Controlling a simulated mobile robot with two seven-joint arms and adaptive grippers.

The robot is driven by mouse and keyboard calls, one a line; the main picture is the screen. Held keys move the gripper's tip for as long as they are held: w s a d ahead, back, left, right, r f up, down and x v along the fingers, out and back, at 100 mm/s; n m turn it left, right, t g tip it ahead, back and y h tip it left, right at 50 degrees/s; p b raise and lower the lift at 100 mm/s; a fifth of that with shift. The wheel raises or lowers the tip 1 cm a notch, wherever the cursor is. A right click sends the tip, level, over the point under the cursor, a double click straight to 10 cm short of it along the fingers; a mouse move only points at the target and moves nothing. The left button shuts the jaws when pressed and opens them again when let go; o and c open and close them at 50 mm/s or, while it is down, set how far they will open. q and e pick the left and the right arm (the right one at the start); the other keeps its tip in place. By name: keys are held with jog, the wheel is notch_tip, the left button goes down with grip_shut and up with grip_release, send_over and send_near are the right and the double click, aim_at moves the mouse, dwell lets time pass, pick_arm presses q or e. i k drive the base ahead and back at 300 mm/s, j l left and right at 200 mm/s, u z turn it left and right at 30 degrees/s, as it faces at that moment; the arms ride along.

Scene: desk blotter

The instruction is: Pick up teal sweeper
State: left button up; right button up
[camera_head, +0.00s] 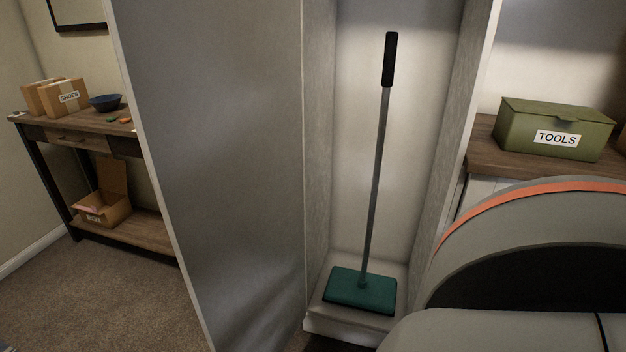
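The teal sweeper (360,290) stands upright in a narrow open closet in the head view. Its flat teal head rests on the closet's raised floor. A thin grey pole rises from the head, leaning slightly right, and ends in a black handle grip (390,60) near the top of the view. Nothing covers the sweeper. Neither gripper is in view. A large grey rounded part with an orange stripe at the lower right appears to be mine.
The closet's grey side panel (225,170) stands left of the sweeper, and a right wall encloses it. A green TOOLS box (553,130) sits on a wooden counter (485,150) at right. A wooden table (75,125) with boxes stands far left, beside open carpet (100,295).

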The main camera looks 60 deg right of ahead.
aim_at(363, 291)
jog(key=z, duration=2)
